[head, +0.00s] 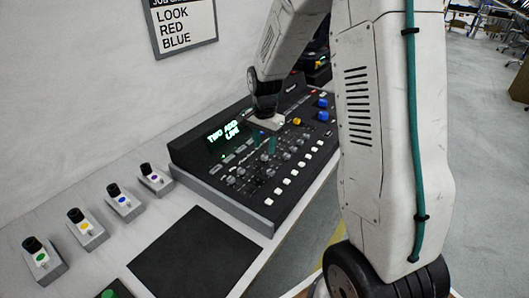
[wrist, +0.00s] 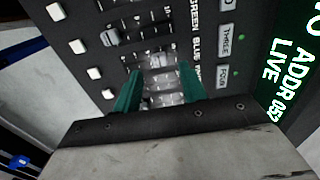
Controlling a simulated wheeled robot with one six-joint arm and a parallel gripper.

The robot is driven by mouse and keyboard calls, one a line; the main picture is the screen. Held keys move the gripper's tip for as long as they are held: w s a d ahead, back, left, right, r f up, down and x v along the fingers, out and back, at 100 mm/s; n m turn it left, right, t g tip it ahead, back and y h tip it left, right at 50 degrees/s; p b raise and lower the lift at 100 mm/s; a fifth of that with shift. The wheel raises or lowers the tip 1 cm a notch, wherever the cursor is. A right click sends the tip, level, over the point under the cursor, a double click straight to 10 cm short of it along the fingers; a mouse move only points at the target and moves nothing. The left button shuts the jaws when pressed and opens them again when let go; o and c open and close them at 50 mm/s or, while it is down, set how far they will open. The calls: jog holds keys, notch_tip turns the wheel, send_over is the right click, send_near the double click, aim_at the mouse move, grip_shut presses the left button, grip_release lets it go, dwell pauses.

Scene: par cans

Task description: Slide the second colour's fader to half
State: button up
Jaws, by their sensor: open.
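The lighting console (head: 185,160) stands on the pale counter, with a green-lit display reading "TWO ADDR LIVE" in part. My gripper (head: 266,143) is low over its fader area in the head view, pointing down. In the wrist view, the teal fingers of my gripper (wrist: 160,76) are open, with a grey fader cap (wrist: 157,61) showing between them near the tips; contact is not clear. Another fader cap (wrist: 110,37) sits to the upper left. Labels "GREEN" and "BLUE" (wrist: 195,46) are readable; which label belongs to the cap between the fingers is unclear.
A wall sign (head: 183,28) reads "LOOK RED BLUE". Several small boxes with black knobs, including one with a yellow mark (head: 87,229), line the counter at left. A black mat (head: 195,253) lies in front. White buttons (wrist: 94,73) edge the faders.

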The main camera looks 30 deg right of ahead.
aim_at(264, 156)
jog(key=shift+f, duration=1.95)
grip_shut()
